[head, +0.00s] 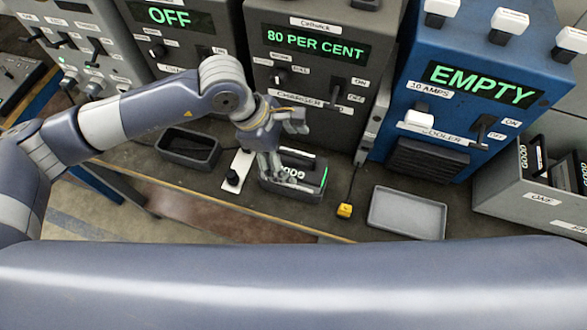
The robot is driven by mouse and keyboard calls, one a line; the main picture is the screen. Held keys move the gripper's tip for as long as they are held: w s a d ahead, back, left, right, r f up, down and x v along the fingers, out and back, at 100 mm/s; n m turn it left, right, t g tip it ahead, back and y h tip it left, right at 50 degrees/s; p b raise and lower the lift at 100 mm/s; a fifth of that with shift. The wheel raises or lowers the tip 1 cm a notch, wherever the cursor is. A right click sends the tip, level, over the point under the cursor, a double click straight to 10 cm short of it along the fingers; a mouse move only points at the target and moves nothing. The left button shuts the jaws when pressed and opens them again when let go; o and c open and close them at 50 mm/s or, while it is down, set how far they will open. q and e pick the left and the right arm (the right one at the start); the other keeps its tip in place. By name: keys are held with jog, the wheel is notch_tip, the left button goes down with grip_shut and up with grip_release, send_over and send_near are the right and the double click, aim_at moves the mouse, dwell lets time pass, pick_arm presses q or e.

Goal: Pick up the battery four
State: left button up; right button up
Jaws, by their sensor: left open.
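More dark items marked "GOOD" (538,158) stand in a grey bin (520,195) at the right. My right gripper is not in view.
The machine with the 80 PER CENT display (316,45) and the blue machine reading EMPTY (482,83) stand behind. A black open tray (188,150) lies left of the gripper.

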aim_at(301, 165)
pick_arm(q)
jog(key=shift+d+f, duration=0.35)
jog(key=shift+f, duration=0.3)
jog(key=shift+f+p, duration=0.3)
jog(key=shift+p, duration=0.1)
jog(key=p+x, duration=0.2)
jog(key=x, duration=0.2)
jog(key=shift+s+a+f, duration=0.1)
jog(key=shift+f, duration=0.3)
grip_shut()
jog(key=shift+r, duration=0.2)
